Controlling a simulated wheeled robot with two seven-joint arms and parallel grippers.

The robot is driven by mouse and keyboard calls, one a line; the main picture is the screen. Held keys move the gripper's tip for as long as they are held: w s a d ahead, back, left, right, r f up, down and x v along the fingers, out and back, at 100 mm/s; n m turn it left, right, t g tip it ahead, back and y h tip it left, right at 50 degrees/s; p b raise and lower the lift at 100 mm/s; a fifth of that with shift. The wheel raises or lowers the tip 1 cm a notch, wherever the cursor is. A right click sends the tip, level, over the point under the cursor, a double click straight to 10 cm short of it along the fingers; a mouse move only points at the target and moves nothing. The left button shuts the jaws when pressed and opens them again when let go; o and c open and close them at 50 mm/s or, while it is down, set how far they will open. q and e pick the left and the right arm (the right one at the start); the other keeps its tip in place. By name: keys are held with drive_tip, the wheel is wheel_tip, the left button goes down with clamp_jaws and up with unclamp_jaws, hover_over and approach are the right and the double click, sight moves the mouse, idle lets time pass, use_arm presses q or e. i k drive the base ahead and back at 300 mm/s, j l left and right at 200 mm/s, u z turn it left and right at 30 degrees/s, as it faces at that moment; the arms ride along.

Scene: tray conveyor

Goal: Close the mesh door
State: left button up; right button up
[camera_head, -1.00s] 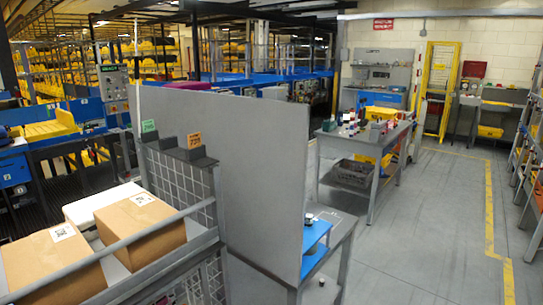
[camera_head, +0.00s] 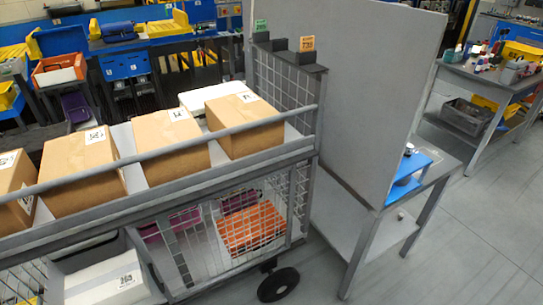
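A grey wheeled cage cart fills the left and middle of the head view. A wire mesh panel (camera_head: 270,205) covers the right part of its lower front, with an orange crate (camera_head: 252,228) visible behind it. More mesh (camera_head: 22,284) shows at the lower left edge. Between these stretches a grey bin (camera_head: 88,258) with a white box (camera_head: 105,284) shows without mesh in front. A tall mesh end wall (camera_head: 283,85) stands upright at the cart's right end. I cannot tell for sure which panel is the door. Neither gripper is in view.
Several brown cartons (camera_head: 174,143) and a white box (camera_head: 214,96) sit on the cart's upper deck behind a grey rail (camera_head: 215,135). A black wheel (camera_head: 278,285) is below. A tall grey panel (camera_head: 345,80) and bench stand right of the cart. Floor at the right (camera_head: 480,230) is clear.

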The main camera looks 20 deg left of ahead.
sight(131, 231)
drive_tip(key=u, duration=1.05)
